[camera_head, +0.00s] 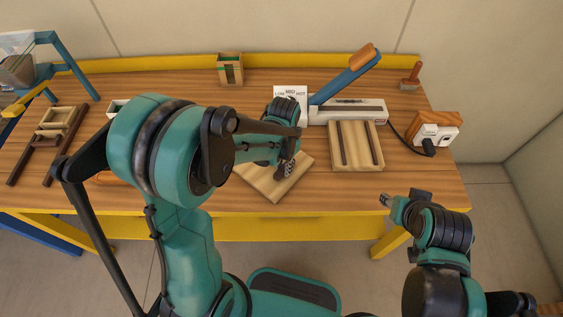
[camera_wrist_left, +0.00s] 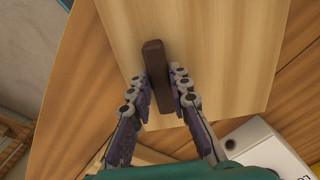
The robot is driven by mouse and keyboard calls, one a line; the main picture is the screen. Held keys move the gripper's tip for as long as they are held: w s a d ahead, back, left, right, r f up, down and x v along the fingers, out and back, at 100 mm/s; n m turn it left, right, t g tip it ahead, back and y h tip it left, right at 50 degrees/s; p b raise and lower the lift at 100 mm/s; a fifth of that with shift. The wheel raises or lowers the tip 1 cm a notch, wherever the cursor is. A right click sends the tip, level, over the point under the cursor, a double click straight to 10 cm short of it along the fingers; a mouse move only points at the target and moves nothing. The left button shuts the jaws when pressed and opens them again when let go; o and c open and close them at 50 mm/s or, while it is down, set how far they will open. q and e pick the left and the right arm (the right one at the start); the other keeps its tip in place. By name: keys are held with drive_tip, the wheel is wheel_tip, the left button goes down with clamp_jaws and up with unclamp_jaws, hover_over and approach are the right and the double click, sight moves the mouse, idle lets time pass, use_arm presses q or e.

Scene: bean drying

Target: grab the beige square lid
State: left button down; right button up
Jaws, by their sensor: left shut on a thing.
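The beige square lid (camera_head: 262,188) is a light wooden board, turned at an angle near the front middle of the table in the head view. Its dark brown bar handle (camera_wrist_left: 155,62) shows in the left wrist view, with the pale board (camera_wrist_left: 215,50) behind it. My left gripper (camera_head: 284,171) is shut on the handle, with one finger on each side in the left wrist view (camera_wrist_left: 162,98). My arm hides part of the lid in the head view. I cannot tell whether the lid touches the table. My right gripper (camera_head: 403,197) is open and empty beyond the table's front right.
A square wooden tray with two dark strips (camera_head: 345,163) lies right of the lid. A wooden frame with dark rails (camera_head: 55,122) lies at left. A small wooden box (camera_head: 230,57) stands at back.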

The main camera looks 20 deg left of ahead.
use_arm(q)
drive_tip(key=shift+r+p, duration=1.25)
drive_tip(key=shift+r, duration=0.65)
